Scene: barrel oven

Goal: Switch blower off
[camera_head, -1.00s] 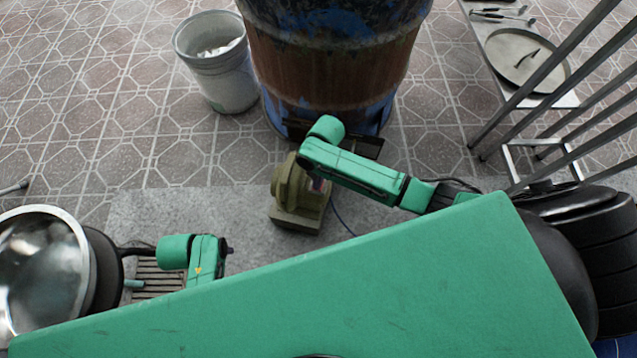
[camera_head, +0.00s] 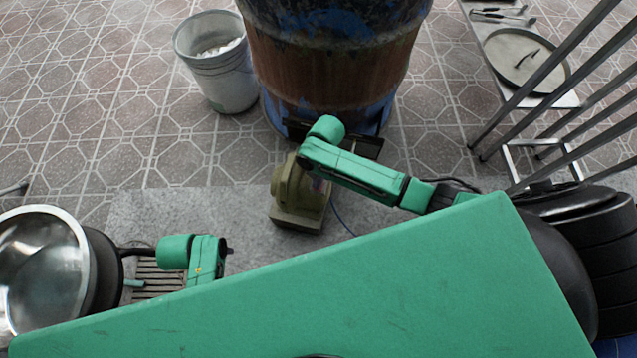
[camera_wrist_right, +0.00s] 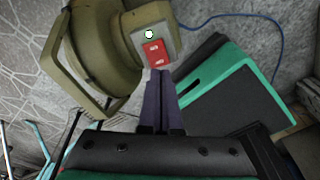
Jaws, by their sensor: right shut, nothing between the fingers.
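The olive-green blower (camera_head: 290,198) stands on the grey slab in front of the barrel. In the right wrist view the blower (camera_wrist_right: 98,40) fills the upper left, with a red rocker switch (camera_wrist_right: 154,45) on its side plate. A small white round spot sits above the switch. My right gripper (camera_wrist_right: 159,76) is shut and empty, its dark fingertips at the lower edge of the switch. I cannot tell whether they touch it. In the head view my right arm reaches over the blower and hides its switch side. My left arm shows at lower left, but its fingers do not.
The rusty blue barrel (camera_head: 330,70) stands behind the blower, with a metal bucket (camera_head: 219,75) to its left. A blue cable (camera_wrist_right: 235,18) runs from the blower. A steel bowl (camera_head: 45,265) is at left. A rack with a round lid (camera_head: 522,60) and metal rails stand at right.

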